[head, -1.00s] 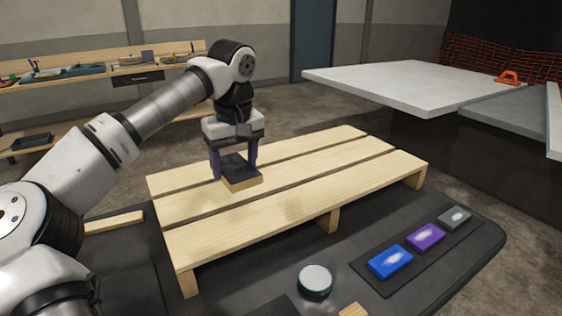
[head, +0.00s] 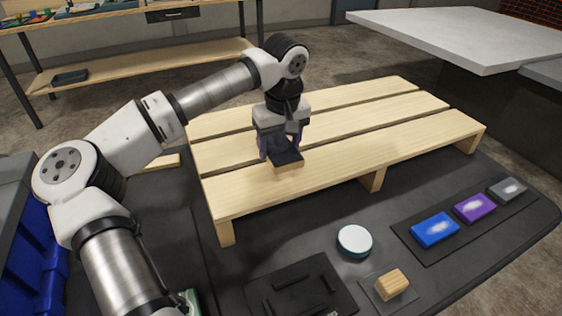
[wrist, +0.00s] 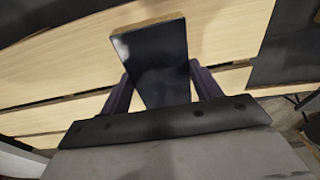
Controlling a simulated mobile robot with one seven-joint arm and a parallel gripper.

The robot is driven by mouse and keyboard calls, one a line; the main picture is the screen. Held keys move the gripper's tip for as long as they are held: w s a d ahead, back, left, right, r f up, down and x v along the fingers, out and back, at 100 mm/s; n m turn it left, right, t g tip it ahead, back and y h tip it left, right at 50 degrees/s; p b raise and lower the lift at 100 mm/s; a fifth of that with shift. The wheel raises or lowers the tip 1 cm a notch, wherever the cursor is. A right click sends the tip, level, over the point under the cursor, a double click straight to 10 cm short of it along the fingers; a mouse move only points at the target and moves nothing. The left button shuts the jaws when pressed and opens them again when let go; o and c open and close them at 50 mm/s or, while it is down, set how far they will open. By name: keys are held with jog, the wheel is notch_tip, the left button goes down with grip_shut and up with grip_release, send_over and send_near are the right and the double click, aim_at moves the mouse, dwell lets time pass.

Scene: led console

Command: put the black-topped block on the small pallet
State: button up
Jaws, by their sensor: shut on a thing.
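The black-topped block (head: 287,158) has a dark top and light wooden sides. My gripper (head: 279,150) is shut on it, one finger on each side. The block is at the small pallet (head: 345,165), over the left part of its slatted top. I cannot tell whether it touches the slats or hangs just above them. In the wrist view the block's black face (wrist: 155,62) lies between my gripper's fingers (wrist: 162,88), with pale pallet slats (wrist: 225,30) beyond. My fingers partly hide the block in the head view.
Blue (head: 435,229), purple (head: 474,207) and grey (head: 507,189) blocks lie on a dark strip at front right. A white-topped round puck (head: 355,240), a wooden block (head: 392,284) and a black tray (head: 302,287) are in front. The pallet's right part is clear.

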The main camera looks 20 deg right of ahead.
aim_at(280, 176)
jog(key=shift+f, duration=3.05)
jog(key=shift+f, duration=0.1)
jog(key=o, duration=1)
jog(key=shift+o, duration=0.2)
jog(key=r, duration=0.4)
jog(key=s+r, duration=0.1)
jog(key=r, duration=0.7)
jog(key=shift+s+r, duration=0.1)
jog(key=shift+s, duration=0.1)
